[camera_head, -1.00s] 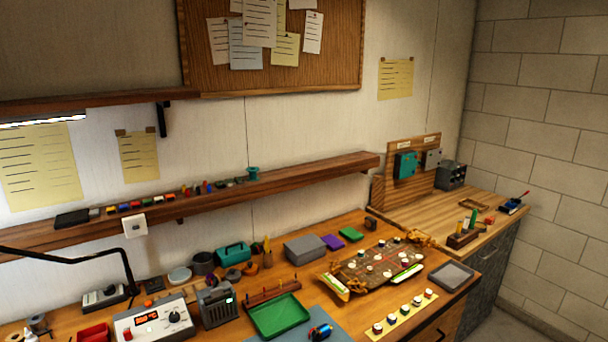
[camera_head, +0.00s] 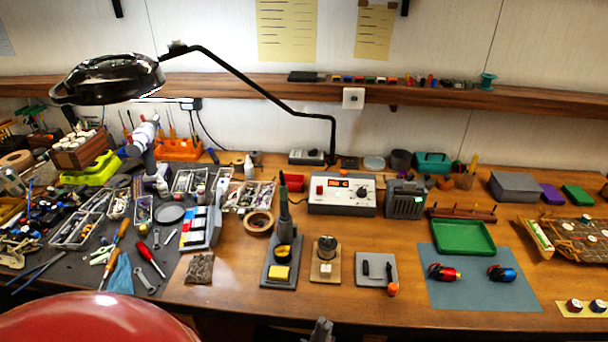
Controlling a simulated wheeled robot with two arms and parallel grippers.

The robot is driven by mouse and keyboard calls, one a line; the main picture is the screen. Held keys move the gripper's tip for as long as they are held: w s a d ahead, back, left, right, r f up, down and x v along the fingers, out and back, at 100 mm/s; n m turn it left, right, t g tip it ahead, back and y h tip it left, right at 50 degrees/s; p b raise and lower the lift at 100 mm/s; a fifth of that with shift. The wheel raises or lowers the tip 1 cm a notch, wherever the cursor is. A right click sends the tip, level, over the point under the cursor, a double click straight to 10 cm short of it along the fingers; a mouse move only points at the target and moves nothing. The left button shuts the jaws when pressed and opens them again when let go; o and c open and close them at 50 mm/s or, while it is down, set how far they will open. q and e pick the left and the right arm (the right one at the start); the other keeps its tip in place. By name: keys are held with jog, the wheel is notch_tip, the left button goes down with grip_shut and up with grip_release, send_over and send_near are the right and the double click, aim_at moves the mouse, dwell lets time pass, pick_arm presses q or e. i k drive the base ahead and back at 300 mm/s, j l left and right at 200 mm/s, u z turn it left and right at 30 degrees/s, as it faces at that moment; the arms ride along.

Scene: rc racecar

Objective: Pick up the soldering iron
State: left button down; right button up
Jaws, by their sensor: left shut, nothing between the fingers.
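The soldering iron (camera_head: 284,206) appears as a dark, upright handle in its grey stand (camera_head: 271,281), near the front middle of the wooden bench. Its lower end is hidden in the stand. A yellow sponge (camera_head: 280,272) sits at the front of the stand. The tip of my left gripper (camera_head: 321,330) shows at the bottom edge, below and slightly right of the stand, apart from it. Its fingers look closed, with nothing visible between them. My right gripper is not in view.
A solder station (camera_head: 342,195) stands behind the iron. A tape roll (camera_head: 258,223) lies left of it, and a brown block with a spool (camera_head: 326,256) stands right. A black magnifier lamp (camera_head: 112,80) arches above. Tools crowd the left.

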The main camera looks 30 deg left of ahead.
aim_at(284, 215)
jog(key=u, duration=1.15)
